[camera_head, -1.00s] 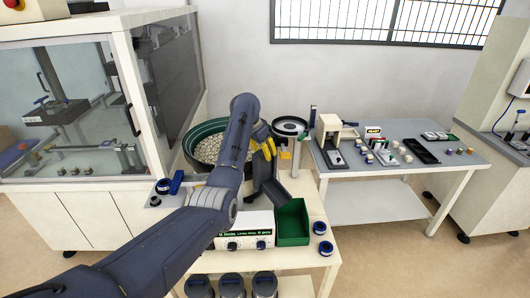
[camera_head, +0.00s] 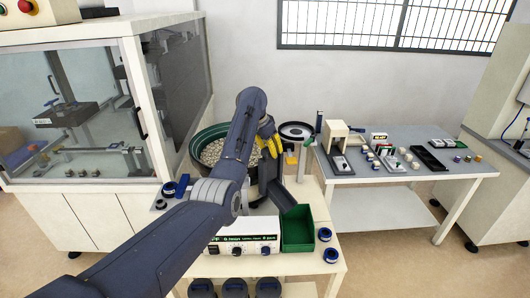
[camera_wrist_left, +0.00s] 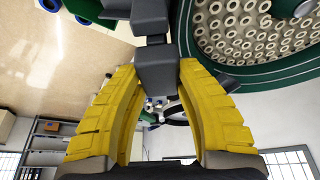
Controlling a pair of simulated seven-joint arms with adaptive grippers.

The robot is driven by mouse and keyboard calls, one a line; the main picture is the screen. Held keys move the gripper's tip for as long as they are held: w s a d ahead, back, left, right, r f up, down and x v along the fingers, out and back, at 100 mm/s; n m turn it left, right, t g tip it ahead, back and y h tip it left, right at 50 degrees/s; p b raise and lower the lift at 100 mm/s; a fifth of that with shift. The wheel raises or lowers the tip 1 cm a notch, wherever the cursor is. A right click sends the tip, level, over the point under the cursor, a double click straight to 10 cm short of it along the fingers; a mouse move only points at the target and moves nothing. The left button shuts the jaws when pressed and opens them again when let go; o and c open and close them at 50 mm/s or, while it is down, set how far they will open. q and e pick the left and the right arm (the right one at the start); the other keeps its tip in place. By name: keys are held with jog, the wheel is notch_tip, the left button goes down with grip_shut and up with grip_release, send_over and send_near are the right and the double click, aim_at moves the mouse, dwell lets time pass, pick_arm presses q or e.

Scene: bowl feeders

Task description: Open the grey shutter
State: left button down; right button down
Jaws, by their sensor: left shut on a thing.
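My left gripper (camera_head: 268,146) has yellow fingers and reaches over the right side of the green-rimmed bowl feeder (camera_head: 198,138). In the left wrist view, its fingertips (camera_wrist_left: 158,66) are closed around a dark grey block (camera_wrist_left: 155,70), which seems to be part of the grey shutter. The block joins more grey parts at the top of that view, beside the bowl's green wall. In the head view my arm and fingers hide the shutter, so how far open it is cannot be told. My right gripper is not in view.
A dark chute (camera_head: 281,193) slopes to a green bin (camera_head: 297,231) beside a white control box (camera_head: 243,235). Blue-and-white rolls (camera_head: 325,234) lie at the right edge. A glazed cabinet (camera_head: 140,100) stands left; a grey table (camera_head: 345,178) with small parts stands right.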

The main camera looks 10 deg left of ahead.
pick_arm(q)
jog(key=c, duration=0.9)
grip_release()
jog(key=shift+v, duration=6)
jog(key=shift+d, duration=0.1)
